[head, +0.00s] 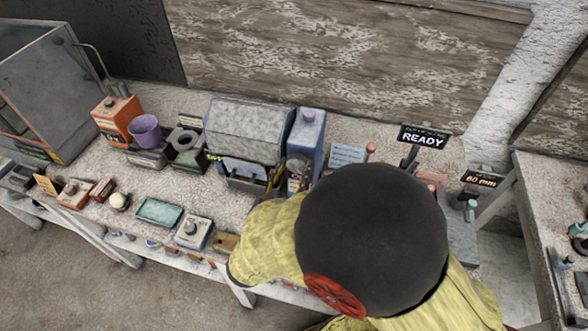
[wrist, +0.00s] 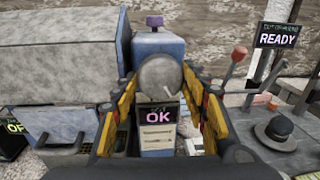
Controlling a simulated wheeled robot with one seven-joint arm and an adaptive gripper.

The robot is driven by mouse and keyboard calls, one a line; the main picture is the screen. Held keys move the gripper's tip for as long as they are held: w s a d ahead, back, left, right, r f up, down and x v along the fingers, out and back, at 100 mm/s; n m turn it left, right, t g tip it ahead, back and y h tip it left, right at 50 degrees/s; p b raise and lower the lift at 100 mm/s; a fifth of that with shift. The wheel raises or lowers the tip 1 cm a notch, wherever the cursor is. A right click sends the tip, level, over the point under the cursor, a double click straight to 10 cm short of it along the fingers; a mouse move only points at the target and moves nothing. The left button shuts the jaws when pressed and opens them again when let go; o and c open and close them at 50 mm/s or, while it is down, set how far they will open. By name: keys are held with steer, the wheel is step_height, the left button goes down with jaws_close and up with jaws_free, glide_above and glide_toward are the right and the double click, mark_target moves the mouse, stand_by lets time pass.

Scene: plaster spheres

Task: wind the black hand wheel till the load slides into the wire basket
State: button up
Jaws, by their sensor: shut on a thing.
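In the wrist view my gripper (wrist: 160,80) has its yellow and black fingers on both sides of a grey round wheel-like part (wrist: 157,72). It is shut on this part, in front of a blue cabinet (wrist: 160,46). The part looks grey, so I cannot tell whether it is the black hand wheel. A black, hat-shaped round piece (wrist: 280,130) lies to the right, apart from the fingers. A display reading OK (wrist: 158,116) is below the held part. I cannot make out the load or the wire basket. In the head view my arm hides much of the bench's right part.
A grey hooded machine (head: 248,129) stands left of the blue cabinet (head: 306,133). A READY sign (head: 424,138) and a 60 mm sign (head: 481,180) stand to the right. An orange box (head: 117,118), a purple cup (head: 145,130) and a green tray (head: 158,213) are on the left.

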steer(key=shift+c, duration=1.3)
steer(key=m+b, duration=0.1)
steer(key=m, duration=0.3)
steer(key=shift+b, duration=0.35)
steer(key=o, duration=1.2)
steer(key=shift+c, duration=0.2)
steer(key=shift+s+a, duration=0.1)
steer(key=v, duration=0.7)
steer(key=shift+s, duration=0.35)
steer(key=shift+a+r, duration=0.1)
steer(key=shift+a, duration=0.05)
